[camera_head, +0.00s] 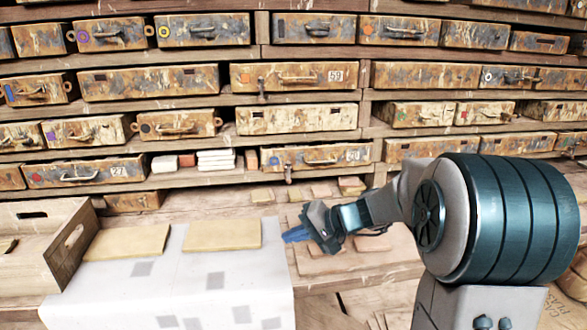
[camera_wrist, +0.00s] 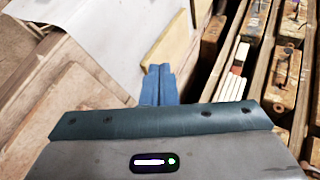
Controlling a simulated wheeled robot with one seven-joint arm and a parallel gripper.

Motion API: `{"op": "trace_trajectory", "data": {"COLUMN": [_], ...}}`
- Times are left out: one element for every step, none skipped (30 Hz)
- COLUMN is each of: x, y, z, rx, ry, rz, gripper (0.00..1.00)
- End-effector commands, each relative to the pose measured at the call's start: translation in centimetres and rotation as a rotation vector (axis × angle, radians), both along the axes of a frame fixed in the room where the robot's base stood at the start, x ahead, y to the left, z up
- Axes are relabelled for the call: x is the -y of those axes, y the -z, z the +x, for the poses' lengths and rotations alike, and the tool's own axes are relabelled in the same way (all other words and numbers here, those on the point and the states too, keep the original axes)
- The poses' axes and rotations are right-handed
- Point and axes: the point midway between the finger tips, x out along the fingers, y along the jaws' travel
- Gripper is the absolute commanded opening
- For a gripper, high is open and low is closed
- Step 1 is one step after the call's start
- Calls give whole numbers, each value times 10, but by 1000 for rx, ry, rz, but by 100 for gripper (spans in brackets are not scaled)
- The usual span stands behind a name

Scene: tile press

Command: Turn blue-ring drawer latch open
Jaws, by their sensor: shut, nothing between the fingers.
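A weathered drawer (camera_head: 340,155) marked 20 sits low in the rack and carries a small mark that looks like a blue ring (camera_head: 273,160) at its left. A dark latch (camera_head: 288,173) hangs at its lower front edge; its exact turn is too small to tell. My gripper (camera_head: 290,237) has blue fingers and is below and in front of this drawer, apart from it, over the bench. In the wrist view the fingers (camera_wrist: 159,85) are together with nothing between them. The latch cannot be made out in the wrist view.
Another drawer (camera_head: 300,76) marked 59 has a similar latch (camera_head: 262,88). Tan slabs (camera_head: 222,235) lie on a white sheet (camera_head: 215,290). A wooden crate (camera_head: 65,255) stands at the left. Flat boards (camera_head: 345,262) lie under my gripper. White blocks (camera_head: 215,160) fill an open shelf bay.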

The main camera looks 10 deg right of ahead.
Motion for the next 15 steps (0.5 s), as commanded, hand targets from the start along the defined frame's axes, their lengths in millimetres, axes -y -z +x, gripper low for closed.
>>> {"op": "trace_trajectory", "data": {"x": [16, 24, 37, 47, 58, 73, 84, 95, 108, 117, 125, 134, 140, 144, 149], "y": [-6, -11, -16, -20, -23, -27, -30, -32, -35, -37, -38, -39, -40, -41, -41], "z": [25, 39, 57, 69, 81, 94, 103, 112, 120, 126, 131, 136, 139, 142, 144], "rx": [30, 55, 89, 114, 139, 171, 193, 215, 240, 258, 272, 289, 299, 308, 316], "ry": [59, 93, 142, 176, 212, 258, 291, 322, 359, 385, 407, 434, 449, 462, 474], "rz": [76, 121, 178, 217, 253, 298, 328, 356, 387, 407, 424, 443, 453, 462, 470], "gripper": [0, 0, 0, 0, 0, 0, 0, 0, 0, 0, 0, 0, 0, 0, 0]}}
